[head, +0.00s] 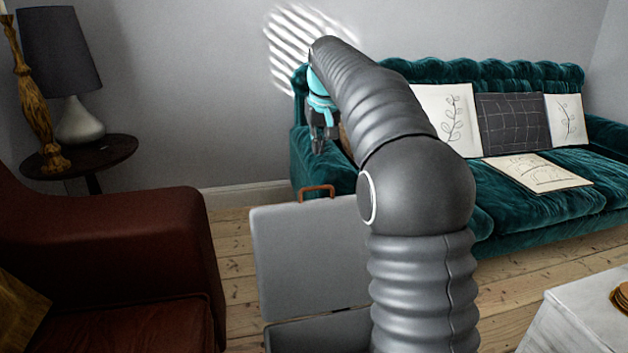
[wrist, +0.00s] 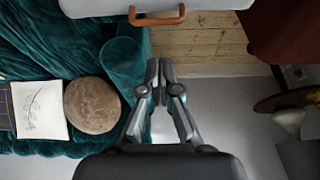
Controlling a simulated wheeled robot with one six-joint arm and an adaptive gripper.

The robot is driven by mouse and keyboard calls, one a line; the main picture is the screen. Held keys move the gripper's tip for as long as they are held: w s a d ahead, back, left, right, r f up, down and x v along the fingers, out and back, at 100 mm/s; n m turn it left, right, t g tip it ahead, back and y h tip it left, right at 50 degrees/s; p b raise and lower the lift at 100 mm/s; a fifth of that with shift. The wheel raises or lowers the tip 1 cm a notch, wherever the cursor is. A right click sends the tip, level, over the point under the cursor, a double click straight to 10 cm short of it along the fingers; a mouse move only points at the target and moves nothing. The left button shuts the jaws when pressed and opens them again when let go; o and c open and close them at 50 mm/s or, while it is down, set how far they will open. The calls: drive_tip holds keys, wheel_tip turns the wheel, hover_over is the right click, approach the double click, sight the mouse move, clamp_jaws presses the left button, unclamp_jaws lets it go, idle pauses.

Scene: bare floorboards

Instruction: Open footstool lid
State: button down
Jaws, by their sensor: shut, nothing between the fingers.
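The footstool (head: 325,337) is a grey box, low in the head view and partly hidden by my arm. Its grey lid (head: 305,258) stands up, raised from the box, with a brown handle (head: 317,189) on its top edge. In the wrist view the lid (wrist: 100,6) shows at the top edge, with the handle (wrist: 157,17) beside it. My gripper (head: 322,146) is above and behind the raised lid in the head view. In the wrist view my gripper (wrist: 158,66) is shut and empty, its fingertips apart from the handle.
A teal sofa (head: 515,215) with cushions stands behind and to the right. A brown leather armchair (head: 120,255) is at the left, near a round side table (head: 112,150) with a lamp (head: 62,60). A white table (head: 575,325) is at the lower right. Floorboards (head: 235,255) are bare between.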

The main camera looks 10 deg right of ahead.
drive_tip(key=w+d+f, duration=0.1)
drive_tip(key=w+f, duration=0.2)
drive_tip(key=w, duration=0.3)
drive_tip(key=b, duration=0.3)
hover_over(317, 198)
drive_tip(key=shift+w+f, duration=0.1)
drive_tip(key=shift+f, duration=4.6)
drive_tip(key=shift+s+f+b, duration=0.1)
drive_tip(key=shift+s+b, duration=0.35)
drive_tip(key=shift+b, duration=0.25)
drive_tip(key=s+r+t+b, duration=0.1)
drive_tip(key=s+t+b, duration=0.1)
drive_tip(key=s+b, duration=0.5)
drive_tip(key=shift+s+r+b, duration=0.15)
drive_tip(key=shift+r+b, duration=0.1)
drive_tip(key=shift+b, duration=0.05)
drive_tip(key=shift+r, duration=0.1)
